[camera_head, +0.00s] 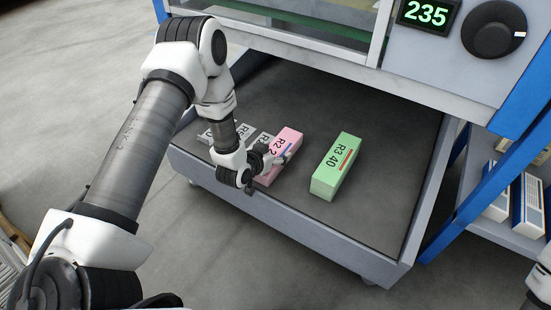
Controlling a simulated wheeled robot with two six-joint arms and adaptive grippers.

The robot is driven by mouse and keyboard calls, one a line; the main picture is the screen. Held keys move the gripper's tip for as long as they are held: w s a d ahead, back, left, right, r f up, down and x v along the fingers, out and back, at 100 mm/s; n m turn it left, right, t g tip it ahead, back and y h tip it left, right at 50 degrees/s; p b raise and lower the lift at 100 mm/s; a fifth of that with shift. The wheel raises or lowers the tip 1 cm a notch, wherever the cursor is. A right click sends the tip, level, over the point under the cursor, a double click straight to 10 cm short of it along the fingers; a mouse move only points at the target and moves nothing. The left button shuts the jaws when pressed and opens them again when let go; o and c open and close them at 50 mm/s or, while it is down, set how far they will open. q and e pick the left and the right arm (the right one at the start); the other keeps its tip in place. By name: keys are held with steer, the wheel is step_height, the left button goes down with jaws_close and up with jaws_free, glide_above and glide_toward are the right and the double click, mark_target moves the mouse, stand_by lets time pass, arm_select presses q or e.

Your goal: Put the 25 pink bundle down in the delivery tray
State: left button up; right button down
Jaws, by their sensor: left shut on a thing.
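The pink bundle (290,137), with its label reading "R2 2" and the rest covered, is in the grey delivery tray (385,205). It appears to rest on the dark tray floor, though its underside is hidden. My left gripper (276,158) is shut on the pink bundle at its near part, with the fingers covering some of the label and side. My right gripper is out of view; only a piece of my right arm shows at the lower right edge.
A green bundle marked "R3 40" (336,166) lies to the right of the pink one, with a gap between. Grey-white bundles (243,131) lie to its left. The tray's right part is bare. A machine with a "235" display (426,13) overhangs the back. White bundles (528,205) sit on a right-hand shelf.

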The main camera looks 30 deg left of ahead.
arm_select(q)
steer(key=o, duration=1.8)
steer(key=shift+f, duration=0.1)
steer(key=shift+c, duration=0.2)
steer(key=shift+s+r+p, duration=0.25)
steer(key=shift+r+p, duration=0.1)
steer(key=shift+p, duration=0.05)
steer(key=p+v, duration=0.6)
steer(key=v, duration=0.5)
steer(key=s+d+f+g, duration=0.2)
steer(key=s+f+g, duration=0.1)
steer(key=s, duration=0.5)
steer(key=s+d+f+g, duration=0.3)
steer(key=s+f+g, duration=0.1)
steer(key=s, duration=0.4)
steer(key=s+d+f+g, duration=0.3)
steer(key=s+g, duration=0.2)
steer(key=s, duration=0.3)
steer(key=shift+s+f+n, duration=0.25)
steer(key=shift+s+n, duration=0.05)
steer(key=shift+n, duration=0.1)
